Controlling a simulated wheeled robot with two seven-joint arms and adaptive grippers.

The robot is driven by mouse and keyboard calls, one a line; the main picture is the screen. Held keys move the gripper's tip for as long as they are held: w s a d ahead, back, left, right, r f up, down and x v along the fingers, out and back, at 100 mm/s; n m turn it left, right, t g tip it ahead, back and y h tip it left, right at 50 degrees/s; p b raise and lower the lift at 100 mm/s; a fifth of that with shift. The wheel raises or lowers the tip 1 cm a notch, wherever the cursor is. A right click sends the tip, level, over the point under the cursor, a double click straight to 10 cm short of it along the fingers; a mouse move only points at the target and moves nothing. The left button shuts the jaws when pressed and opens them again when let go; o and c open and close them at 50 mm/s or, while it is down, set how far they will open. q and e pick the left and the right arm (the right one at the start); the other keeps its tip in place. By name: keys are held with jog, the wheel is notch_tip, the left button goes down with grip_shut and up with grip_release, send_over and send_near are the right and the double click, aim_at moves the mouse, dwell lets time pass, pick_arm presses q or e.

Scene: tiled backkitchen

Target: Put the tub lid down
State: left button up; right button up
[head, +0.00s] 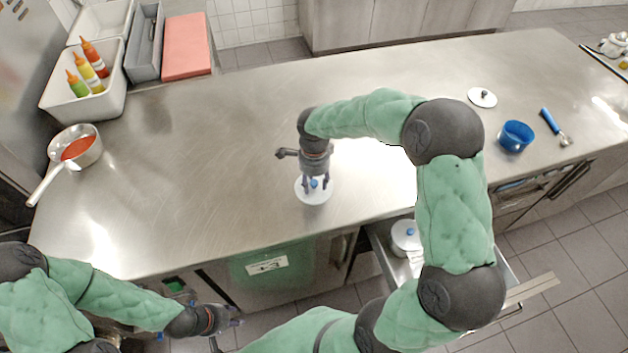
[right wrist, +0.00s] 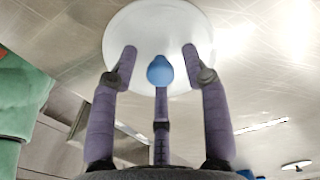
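The tub lid (head: 303,197), a round white disc with a blue knob, appears to lie flat on the steel counter near its front edge; it also shows in the right wrist view (right wrist: 135,35). My right gripper (head: 314,184) is directly above it, pointing down. In the right wrist view its fingers (right wrist: 160,70) are spread around the blue knob (right wrist: 160,71), with gaps at both sides. My left gripper (head: 232,322) is low in front of the counter, away from the lid, and looks empty; its finger opening is unclear.
An open drawer (head: 375,245) below the counter holds a white tub (head: 404,240) with a blue knob on top. A blue bowl (head: 516,137), a scoop (head: 555,127) and another lid (head: 482,97) lie right. A saucepan (head: 82,148) stands left. The counter's left middle is clear.

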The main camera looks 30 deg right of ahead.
aim_at(314, 182)
jog(key=shift+r, duration=0.25)
notch_tip(314, 182, up, 12)
jog(key=p, duration=0.3)
jog(key=shift+f, duration=0.1)
dwell(0.4)
